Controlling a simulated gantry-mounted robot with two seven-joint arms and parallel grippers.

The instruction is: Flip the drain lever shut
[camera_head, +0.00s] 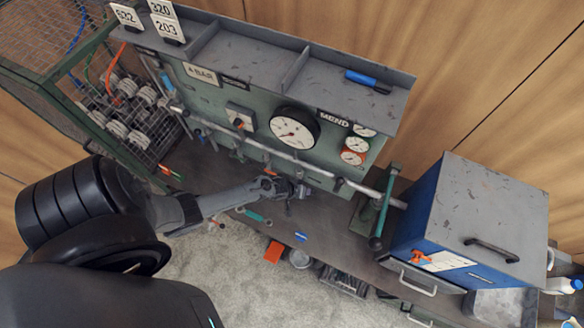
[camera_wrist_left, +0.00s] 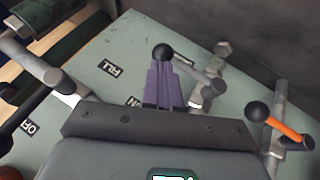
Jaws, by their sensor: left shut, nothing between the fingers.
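My left gripper (camera_head: 290,188) is at the lower edge of the green panel (camera_head: 240,125) in the head view. In the left wrist view its purple fingers (camera_wrist_left: 162,70) are shut together and empty. Their tips are at a lever's black ball knob (camera_wrist_left: 163,51); I cannot tell whether they touch it. That lever's arm runs right to a grey pipe fitting. To the right, another lever (camera_wrist_left: 283,128) has an orange sleeve and a black knob. A third lever's knob (camera_wrist_left: 8,92) is at the left edge. FILL, ON and OFF labels show; no drain label is readable. My right gripper is out of view.
A grey pipe (camera_head: 300,160) runs along the panel front. A green clamp stand (camera_head: 383,210) and a blue cabinet (camera_head: 436,213) stand to the right. A green-handled tool (camera_head: 254,215) and an orange block (camera_head: 274,251) lie near the bench's front edge. A wire cage stands left.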

